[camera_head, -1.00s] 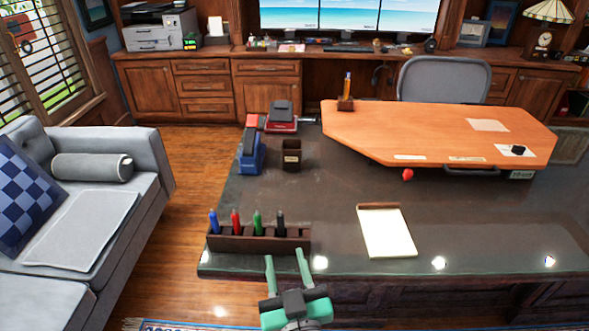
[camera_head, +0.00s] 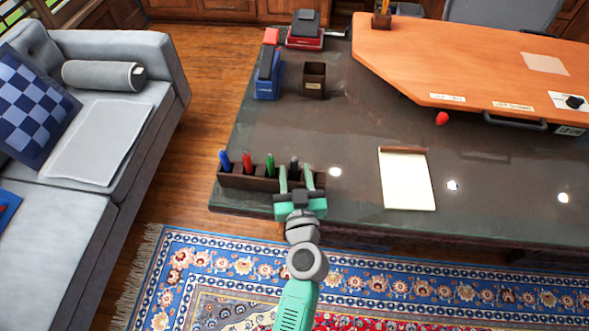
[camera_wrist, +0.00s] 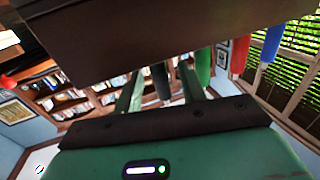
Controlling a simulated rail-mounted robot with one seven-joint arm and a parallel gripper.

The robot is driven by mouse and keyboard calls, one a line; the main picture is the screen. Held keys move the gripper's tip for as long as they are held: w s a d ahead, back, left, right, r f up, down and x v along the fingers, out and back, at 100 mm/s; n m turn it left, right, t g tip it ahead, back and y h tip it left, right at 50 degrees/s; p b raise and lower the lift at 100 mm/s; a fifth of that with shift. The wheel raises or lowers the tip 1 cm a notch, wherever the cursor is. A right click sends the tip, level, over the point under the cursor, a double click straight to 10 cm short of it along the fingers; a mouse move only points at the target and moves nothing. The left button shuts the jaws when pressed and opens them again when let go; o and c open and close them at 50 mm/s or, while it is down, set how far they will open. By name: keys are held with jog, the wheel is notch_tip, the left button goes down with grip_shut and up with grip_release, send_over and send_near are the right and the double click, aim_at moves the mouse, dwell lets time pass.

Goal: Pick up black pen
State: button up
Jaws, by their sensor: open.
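The black pen (camera_head: 294,161) stands in a dark wooden pen holder (camera_head: 233,181) at the near left corner of the desk. Blue (camera_head: 225,160), red (camera_head: 247,162) and green (camera_head: 270,165) pens stand to its left in the same holder. My gripper (camera_head: 296,171) is open at the holder's right end, its two fingers on either side of the black pen in the picture. In the wrist view, which looks inverted, the black pen (camera_wrist: 161,82) shows between the green fingers. The pen's lower part is hidden.
A notepad (camera_head: 407,180) lies to the right on the dark desk (camera_head: 350,220). The grey sofa (camera_head: 160,60) is at left. The desk between holder and cup is clear.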

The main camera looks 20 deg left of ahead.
jog(key=shift+x, duration=1)
jog(key=shift+s, duration=0.1)
grip_shut()
jog(key=shift+r, duration=0.1)
